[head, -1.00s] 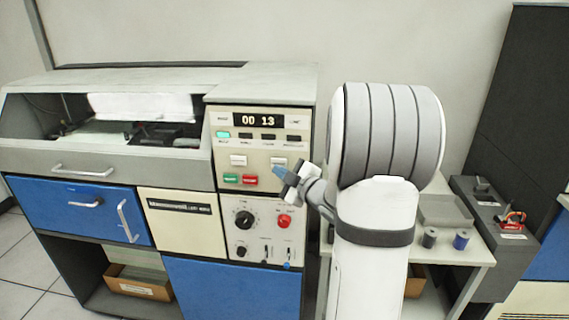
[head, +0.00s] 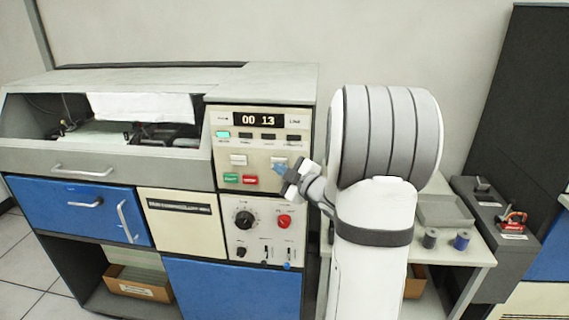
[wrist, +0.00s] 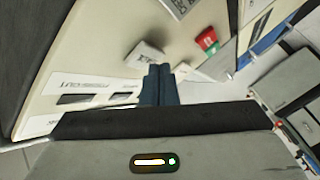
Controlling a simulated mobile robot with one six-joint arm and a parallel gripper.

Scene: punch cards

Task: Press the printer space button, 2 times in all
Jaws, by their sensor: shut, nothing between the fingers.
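The printer's control panel (head: 262,150) has two white buttons, a left one (head: 238,160) and a right one (head: 279,161). Their labels are too small to read, so I cannot tell which is the space button. My gripper (head: 279,168) is shut and empty, its blue fingertips at the lower edge of the right white button. In the wrist view the shut fingers (wrist: 158,84) reach close to a white raised button (wrist: 147,57). I cannot tell whether they touch it. The display (head: 258,120) reads 00 13, and a green lamp (head: 223,134) is lit.
Green (head: 231,179) and red (head: 250,180) buttons sit just below the white ones. A knob (head: 244,219) and red button (head: 284,221) are lower down. Paper (head: 140,107) shows in the printer at left. Two spools (head: 461,241) stand on the side table at right.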

